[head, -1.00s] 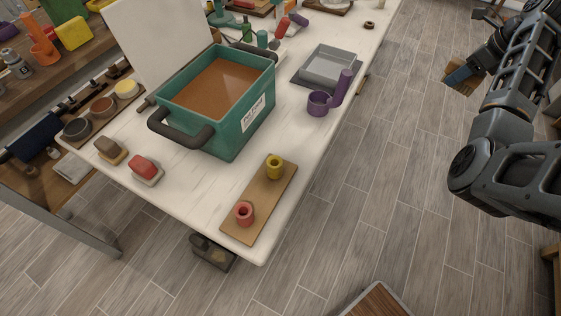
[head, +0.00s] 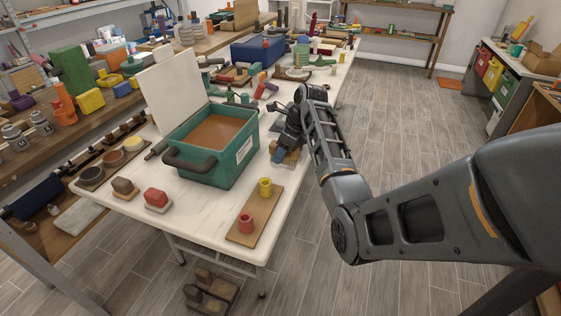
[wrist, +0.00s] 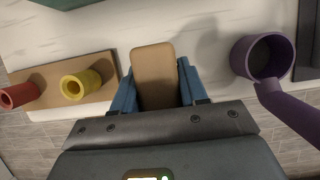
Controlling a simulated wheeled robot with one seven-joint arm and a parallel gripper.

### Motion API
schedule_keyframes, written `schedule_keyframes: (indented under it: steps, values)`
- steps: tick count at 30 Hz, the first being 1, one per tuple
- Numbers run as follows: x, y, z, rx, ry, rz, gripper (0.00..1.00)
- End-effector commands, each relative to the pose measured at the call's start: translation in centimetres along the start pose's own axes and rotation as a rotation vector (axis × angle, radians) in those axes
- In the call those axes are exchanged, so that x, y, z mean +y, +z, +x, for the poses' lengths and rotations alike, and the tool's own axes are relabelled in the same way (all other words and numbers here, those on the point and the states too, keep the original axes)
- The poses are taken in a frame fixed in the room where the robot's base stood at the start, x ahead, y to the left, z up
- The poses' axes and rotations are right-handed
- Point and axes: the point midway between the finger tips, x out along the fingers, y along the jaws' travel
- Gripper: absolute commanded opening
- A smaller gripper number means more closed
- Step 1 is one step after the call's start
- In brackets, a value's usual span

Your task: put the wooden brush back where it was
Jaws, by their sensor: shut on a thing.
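My gripper (wrist: 156,88) is shut on the wooden brush (wrist: 153,66), a tan rounded block held between the blue fingers in the wrist view. Its bristles are not visible. In the head view my gripper (head: 284,148) is over the white table's right edge, just right of the green tub, and the brush (head: 291,158) shows as a small tan piece below it. A shadow beside the brush in the wrist view suggests it is above the table top, though the height is hard to judge.
A board (head: 243,236) with a red cup (head: 245,221) and a yellow cup (head: 265,187) lies toward the near corner. The green tub (head: 200,167) stands left. A purple handled cup (wrist: 262,58) is right of the brush in the wrist view. Bare table shows between.

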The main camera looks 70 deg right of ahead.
Motion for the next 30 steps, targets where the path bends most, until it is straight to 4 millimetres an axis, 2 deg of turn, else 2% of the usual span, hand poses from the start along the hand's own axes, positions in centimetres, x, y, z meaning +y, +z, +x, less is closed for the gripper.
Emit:
schedule_keyframes:
  steps: [11, 23, 24, 30]
  values:
    - [0.1, -1.4, 3.7, 0.001, 0.0, 0.0, 0.14]
    - [0.1, -1.5, 4.1, 0.0, 0.0, 0.0, 0.14]
    - [0.1, -1.6, 4.2, 0.001, 0.0, 0.0, 0.45]
    - [0.1, -1.6, 4.2, 0.001, 0.0, 0.0, 0.64]
